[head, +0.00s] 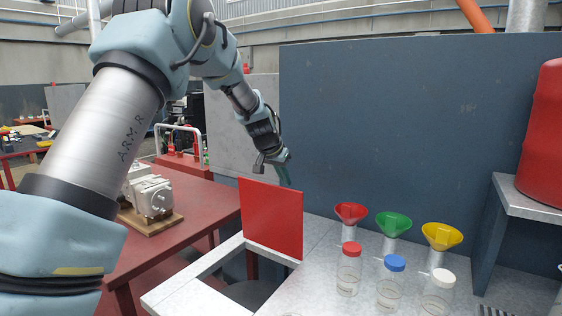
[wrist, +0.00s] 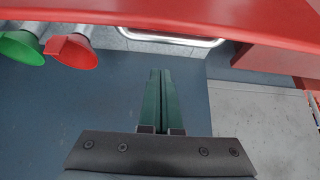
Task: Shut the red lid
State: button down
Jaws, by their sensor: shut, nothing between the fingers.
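The red lid (head: 270,218) is a flat square panel in the head view. It stands up, near vertical, at the edge of a square opening (head: 232,275) in the grey worktop. My gripper (head: 285,182) is at the far side of the lid, just above its top edge in the picture, pointing down. I cannot tell whether it touches the lid. In the wrist view my gripper's two green fingers (wrist: 160,74) are together and hold nothing. A red surface (wrist: 170,12) crosses the top of that view and is probably the lid.
Red, green and yellow funnels (head: 389,226) and capped jars (head: 390,282) stand on the worktop right of the lid. A dark blue panel (head: 400,120) rises behind. A red table (head: 190,205) with a grey engine part (head: 150,195) is at left. A metal bar (wrist: 170,38) shows in the wrist view.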

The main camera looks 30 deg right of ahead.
jog(key=shift+s+a+f+p, duration=0.15)
jog(key=shift+s+a, duration=0.1)
jog(key=shift+a, duration=0.25)
jog(key=shift+s+a+r+p, duration=0.1)
jog(key=shift+s+a, duration=0.2)
jog(key=shift+a, duration=0.2)
jog(key=shift+s+a+f+p, duration=0.15)
jog(key=shift+s+a, duration=0.1)
jog(key=shift+a, duration=0.25)
jog(key=shift+r, duration=0.1)
jog(key=shift+a+b, duration=0.1)
jog(key=shift+b, duration=0.4)
jog(key=shift+s+a+f+b, duration=0.15)
jog(key=shift+f+b, duration=0.1)
jog(key=shift+b, duration=0.25)
jog(key=shift+s+a+r+b, duration=0.1)
jog(key=shift+a+r+b, duration=0.1)
jog(key=shift+b, duration=0.55)
